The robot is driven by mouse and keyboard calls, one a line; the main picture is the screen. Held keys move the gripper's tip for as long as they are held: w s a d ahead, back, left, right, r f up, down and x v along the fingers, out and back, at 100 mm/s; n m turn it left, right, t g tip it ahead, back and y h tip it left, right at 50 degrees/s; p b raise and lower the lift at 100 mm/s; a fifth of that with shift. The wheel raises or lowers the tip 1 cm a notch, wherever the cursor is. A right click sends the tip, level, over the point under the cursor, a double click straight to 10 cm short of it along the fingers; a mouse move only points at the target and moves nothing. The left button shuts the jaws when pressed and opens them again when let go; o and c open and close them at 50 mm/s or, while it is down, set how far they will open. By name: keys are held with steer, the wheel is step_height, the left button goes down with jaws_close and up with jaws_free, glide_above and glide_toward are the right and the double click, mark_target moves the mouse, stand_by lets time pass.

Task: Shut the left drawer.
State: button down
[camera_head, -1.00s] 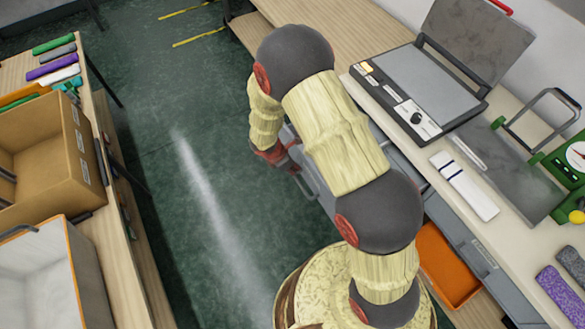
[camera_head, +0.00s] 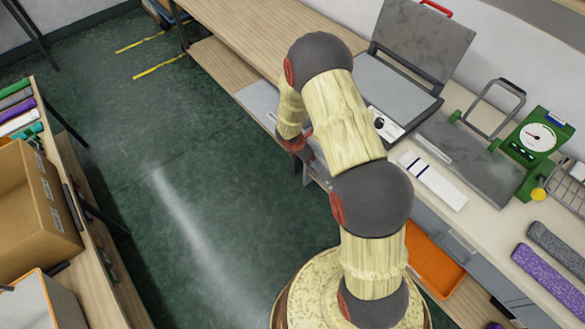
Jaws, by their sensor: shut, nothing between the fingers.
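My gripper (camera_head: 297,146) is partly in view, a dark red part at the end of my bent arm, by the front of the bench on the left side of the arm. It is shut and holds nothing that I can see. A grey drawer piece (camera_head: 318,168) shows right beside it, under the bench edge. My arm covers most of the left drawer, so I cannot tell how far it stands out or whether the gripper touches it. The grey front of the drawer row (camera_head: 428,222) continues to the right, with a pale label.
An orange bin (camera_head: 434,262) sits below the drawers. A cardboard box (camera_head: 40,205) stands on the left table. The green floor between is clear.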

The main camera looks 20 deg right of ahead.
steer(key=w+d, duration=0.1)
steer(key=d, duration=0.2)
steer(key=w+d+p, duration=0.1)
steer(key=d, duration=0.2)
steer(key=d+p, duration=0.1)
steer(key=d, duration=0.3)
steer(key=shift+w, duration=0.4)
steer(key=shift+a, duration=0.1)
